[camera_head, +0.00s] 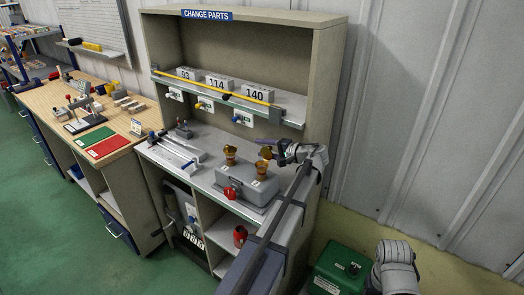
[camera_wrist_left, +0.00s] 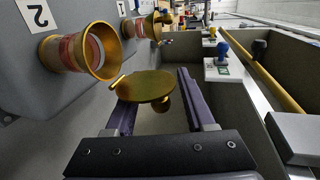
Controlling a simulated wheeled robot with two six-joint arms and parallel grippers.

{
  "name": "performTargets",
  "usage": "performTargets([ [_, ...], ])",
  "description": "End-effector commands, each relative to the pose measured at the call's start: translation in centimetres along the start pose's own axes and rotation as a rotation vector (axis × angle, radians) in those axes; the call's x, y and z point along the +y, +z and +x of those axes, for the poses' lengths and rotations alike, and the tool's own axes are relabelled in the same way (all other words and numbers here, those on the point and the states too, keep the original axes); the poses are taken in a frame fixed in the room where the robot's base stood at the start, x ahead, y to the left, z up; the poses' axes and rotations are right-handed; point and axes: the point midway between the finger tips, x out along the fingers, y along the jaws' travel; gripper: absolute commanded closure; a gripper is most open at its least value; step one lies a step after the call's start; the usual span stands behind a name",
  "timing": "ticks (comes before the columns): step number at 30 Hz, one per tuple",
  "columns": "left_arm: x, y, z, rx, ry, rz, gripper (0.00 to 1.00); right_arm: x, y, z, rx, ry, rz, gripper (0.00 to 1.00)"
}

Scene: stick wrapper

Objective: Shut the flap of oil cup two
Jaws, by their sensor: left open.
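Oil cup two (camera_wrist_left: 80,53) is a gold cup with a flared rim and a reddish glass band, beside a label marked 2 (camera_wrist_left: 35,12). Its mouth is uncovered in the left wrist view. Its round gold flap (camera_wrist_left: 145,87) stands open beside the rim. In the head view the cup (camera_head: 262,170) is on the grey box, with the flap (camera_head: 265,153) above it. My left gripper (camera_head: 272,148) is open, close to the flap. In the left wrist view the flap lies between its purple-grey fingers (camera_wrist_left: 158,88); I cannot tell whether they touch it. My right gripper is out of view.
Oil cup one (camera_head: 230,155) stands left of cup two on the grey box (camera_head: 240,186). A red handle (camera_head: 230,193) is on the box front. A shelf with number blocks (camera_head: 219,84) and a yellow rod is behind. A green box (camera_head: 340,268) stands at the lower right.

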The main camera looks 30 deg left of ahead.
Motion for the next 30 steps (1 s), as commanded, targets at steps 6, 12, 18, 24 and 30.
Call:
performTargets([
  [6,-0.01,0.01,0.61,0.000,0.000,0.000,0.46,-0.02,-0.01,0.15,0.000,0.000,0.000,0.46],
  [12,-0.02,0.01,0.59,0.000,0.000,0.000,0.49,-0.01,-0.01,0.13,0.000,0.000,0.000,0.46],
  [18,-0.01,0.01,0.57,0.000,0.000,0.000,0.72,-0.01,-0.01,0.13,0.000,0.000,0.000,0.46],
  [24,-0.01,0.01,0.57,0.000,0.000,0.000,0.94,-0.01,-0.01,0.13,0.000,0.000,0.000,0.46],
  [30,0.00,0.01,0.56,0.000,0.000,0.000,1.00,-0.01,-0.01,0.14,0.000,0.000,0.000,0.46],
])
